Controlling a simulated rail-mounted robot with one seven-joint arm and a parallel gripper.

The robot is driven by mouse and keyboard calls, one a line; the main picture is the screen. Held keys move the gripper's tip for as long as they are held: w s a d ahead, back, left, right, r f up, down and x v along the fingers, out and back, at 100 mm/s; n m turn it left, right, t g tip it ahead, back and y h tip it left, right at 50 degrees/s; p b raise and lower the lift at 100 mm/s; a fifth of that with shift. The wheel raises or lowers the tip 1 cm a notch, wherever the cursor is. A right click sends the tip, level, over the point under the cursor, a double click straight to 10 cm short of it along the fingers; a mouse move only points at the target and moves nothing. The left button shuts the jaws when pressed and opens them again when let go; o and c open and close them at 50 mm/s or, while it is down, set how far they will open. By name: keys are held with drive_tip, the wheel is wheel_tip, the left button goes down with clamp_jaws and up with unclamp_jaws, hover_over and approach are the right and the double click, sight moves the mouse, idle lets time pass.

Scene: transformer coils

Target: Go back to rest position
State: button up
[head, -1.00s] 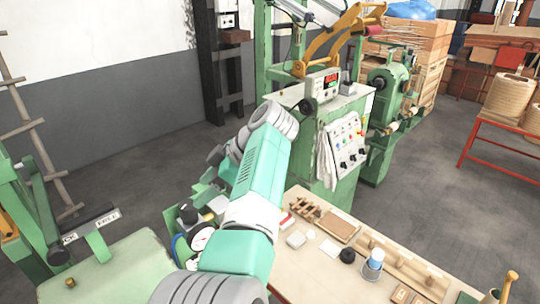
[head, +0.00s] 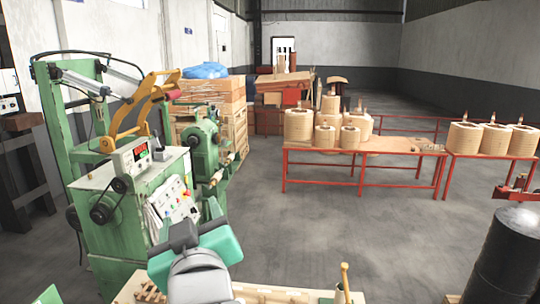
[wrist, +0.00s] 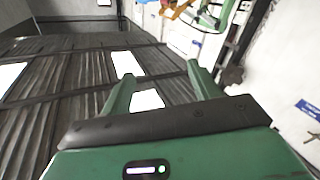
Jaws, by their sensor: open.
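My gripper (wrist: 160,78) shows in the wrist view, with its two green fingers apart and nothing between them. Beyond the fingers are the dark corrugated roof (wrist: 60,85) with bright skylights and a pale wall, so the gripper faces upward. In the head view, teal and grey parts of my arm (head: 205,255) show at the bottom, left of centre, in front of the green machine. The gripper's fingers cannot be made out in the head view.
A green winding machine (head: 135,215) stands at left, close to my arm. A worktable (head: 255,293) edge lies at the bottom. Red-framed tables (head: 365,152) with several coils (head: 298,124) stand farther back. A black drum (head: 505,258) stands at right. The middle floor is open.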

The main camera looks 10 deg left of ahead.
drive_tip(key=s+d+r+m+t+h, duration=0.4)
drive_tip(key=s+d+r, duration=0.1)
drive_tip(key=s+d, duration=0.35)
drive_tip(key=s+d+r+m+t+h, duration=0.3)
drive_tip(key=s+d+r+m+t, duration=0.15)
drive_tip(key=s+d, duration=0.4)
wheel_tip(320, 180, up, 15)
drive_tip(key=s+a+p, duration=0.1)
drive_tip(key=p, duration=1.3)
drive_tip(key=shift+s+f, duration=0.1)
drive_tip(key=shift+f, duration=0.05)
